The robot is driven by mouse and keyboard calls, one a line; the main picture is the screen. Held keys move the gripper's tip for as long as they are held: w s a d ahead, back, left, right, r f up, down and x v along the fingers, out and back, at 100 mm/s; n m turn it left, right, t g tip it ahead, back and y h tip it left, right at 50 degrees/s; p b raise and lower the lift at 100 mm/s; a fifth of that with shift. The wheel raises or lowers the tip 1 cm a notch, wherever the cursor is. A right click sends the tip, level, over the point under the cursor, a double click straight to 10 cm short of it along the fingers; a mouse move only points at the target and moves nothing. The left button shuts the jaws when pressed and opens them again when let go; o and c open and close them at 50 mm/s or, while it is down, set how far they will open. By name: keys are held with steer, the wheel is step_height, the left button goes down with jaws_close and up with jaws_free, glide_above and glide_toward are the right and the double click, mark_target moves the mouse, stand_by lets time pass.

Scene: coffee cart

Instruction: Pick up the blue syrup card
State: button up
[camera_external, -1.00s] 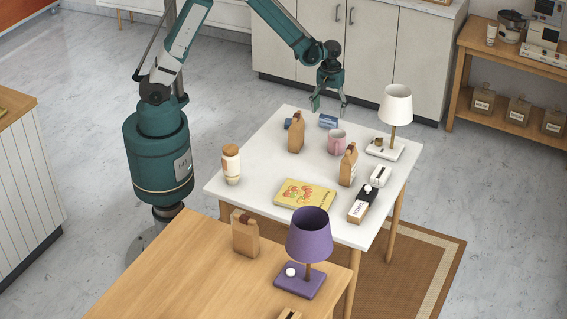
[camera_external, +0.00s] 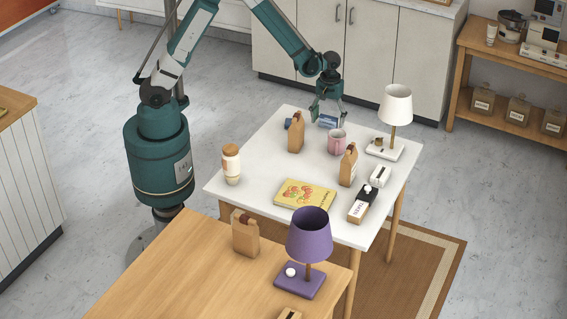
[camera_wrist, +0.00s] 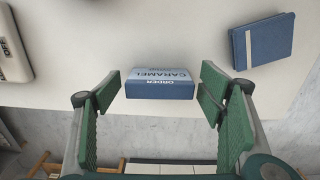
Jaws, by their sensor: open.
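A blue card (camera_wrist: 160,84) lies on the white table (camera_wrist: 120,32); its labels read "ORDER" and "CARAMEL". In the wrist view it sits between the open fingers of my gripper (camera_wrist: 162,100), with a gap on each side. In the external view the gripper (camera_external: 327,118) is low over the far edge of the table, and the card (camera_external: 328,121) shows partly behind the fingers. A second flat blue item (camera_wrist: 262,41) lies at the upper right in the wrist view, outside the fingers. I cannot read any label on it.
A brown bag (camera_external: 296,132) and a pink mug (camera_external: 337,141) stand close to the gripper. A white lamp (camera_external: 396,104) stands at the right. A yellow book (camera_external: 305,194) lies nearer the front. A labelled object (camera_wrist: 12,45) shows at the left in the wrist view.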

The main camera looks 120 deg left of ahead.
mark_target(329, 117)
steer(key=c, duration=1)
steer(key=shift+r, duration=0.1)
steer(key=shift+r+p, duration=1)
steer(key=shift+r, duration=3.95)
